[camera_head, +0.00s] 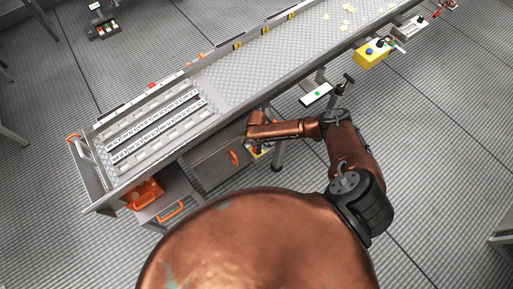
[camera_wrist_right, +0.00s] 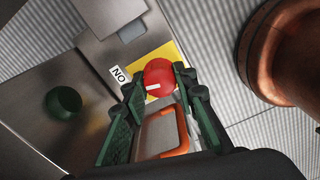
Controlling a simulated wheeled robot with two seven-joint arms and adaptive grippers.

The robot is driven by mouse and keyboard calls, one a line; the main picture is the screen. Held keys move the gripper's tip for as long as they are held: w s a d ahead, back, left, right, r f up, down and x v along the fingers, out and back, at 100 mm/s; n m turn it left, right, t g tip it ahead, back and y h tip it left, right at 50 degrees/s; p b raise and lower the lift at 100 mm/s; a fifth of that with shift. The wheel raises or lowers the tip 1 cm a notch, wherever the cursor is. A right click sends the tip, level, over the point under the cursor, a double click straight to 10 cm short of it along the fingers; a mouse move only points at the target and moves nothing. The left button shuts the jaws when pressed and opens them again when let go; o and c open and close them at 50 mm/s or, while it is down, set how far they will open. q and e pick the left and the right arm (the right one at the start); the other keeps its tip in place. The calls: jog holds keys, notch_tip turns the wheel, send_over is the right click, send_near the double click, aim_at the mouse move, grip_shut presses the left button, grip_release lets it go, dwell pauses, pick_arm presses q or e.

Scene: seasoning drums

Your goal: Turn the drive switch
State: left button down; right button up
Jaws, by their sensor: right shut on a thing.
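The drive switch is a red round knob (camera_wrist_right: 159,76) with a white line on its face. It sits on a yellow plate (camera_wrist_right: 168,50) on the metal cabinet front in the right wrist view. A white label (camera_wrist_right: 119,75) with black letters, which look like ON upside down, is beside the plate. My right gripper (camera_wrist_right: 154,83) is shut on the knob, one green-padded finger on each side. In the head view my right arm reaches to the cabinet side, and the knob is hidden there. My left gripper is not in view.
A dark green round knob (camera_wrist_right: 63,101) is on the panel to the left. A cabinet handle with an orange rim (camera_wrist_right: 164,132) lies behind my fingers. The long metal conveyor table (camera_head: 236,90) runs above the cabinet (camera_head: 215,163). A yellow control box (camera_head: 371,57) is farther right.

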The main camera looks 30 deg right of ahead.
jog(key=shift+n, duration=1.3)
jog(key=o, duration=1.2)
jog(key=shift+c, duration=0.2)
notch_tip(320, 180, up, 12)
